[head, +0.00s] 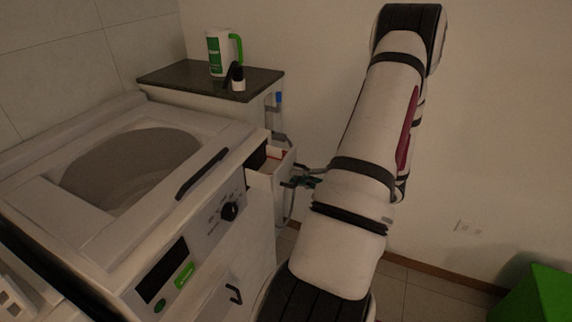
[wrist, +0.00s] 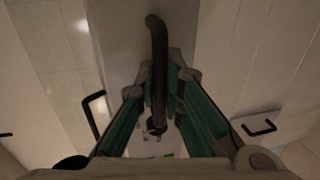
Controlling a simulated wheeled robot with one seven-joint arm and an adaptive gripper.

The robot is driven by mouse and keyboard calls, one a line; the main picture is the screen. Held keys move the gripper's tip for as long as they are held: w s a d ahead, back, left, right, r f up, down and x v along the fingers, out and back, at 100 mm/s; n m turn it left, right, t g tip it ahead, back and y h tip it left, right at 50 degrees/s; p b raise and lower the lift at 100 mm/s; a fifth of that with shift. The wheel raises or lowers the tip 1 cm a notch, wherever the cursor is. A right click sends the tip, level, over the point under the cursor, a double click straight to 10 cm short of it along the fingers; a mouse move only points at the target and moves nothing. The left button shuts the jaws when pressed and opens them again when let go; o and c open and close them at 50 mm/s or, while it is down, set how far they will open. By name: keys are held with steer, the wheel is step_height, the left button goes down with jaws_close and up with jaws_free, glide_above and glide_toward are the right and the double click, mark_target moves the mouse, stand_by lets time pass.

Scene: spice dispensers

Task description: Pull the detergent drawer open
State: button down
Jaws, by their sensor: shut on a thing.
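The detergent drawer (head: 270,172) is a white box at the upper right corner of the white washing machine's front. It stands pulled out, and its inside shows from above with something red near its rim. My gripper (head: 299,182) is at the drawer's front. In the wrist view my gripper (wrist: 159,88) has its green-lined fingers closed around a dark bar handle (wrist: 157,40) on a pale front. Where the fingers touch the handle is partly hidden in the head view.
The washing machine (head: 205,215) has a round dial (head: 229,211) and a dark display. Behind it, a dark-topped cabinet (head: 180,77) holds a green-and-white jug (head: 221,52) and a small bottle (head: 238,80). A green box (head: 540,295) stands at the lower right. Open floor lies right of my arm.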

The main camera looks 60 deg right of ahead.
steer(key=shift+f+p+v, duration=0.25)
steer(key=shift+p+v, duration=0.05)
steer(key=shift+v, duration=0.8)
steer(key=c, duration=1.7)
jaws_free()
steer(key=shift+s, duration=0.1)
steer(key=a+v, duration=0.1)
steer(key=v, duration=1)
steer(key=shift+s+d, duration=0.4)
steer(key=shift+r, duration=0.15)
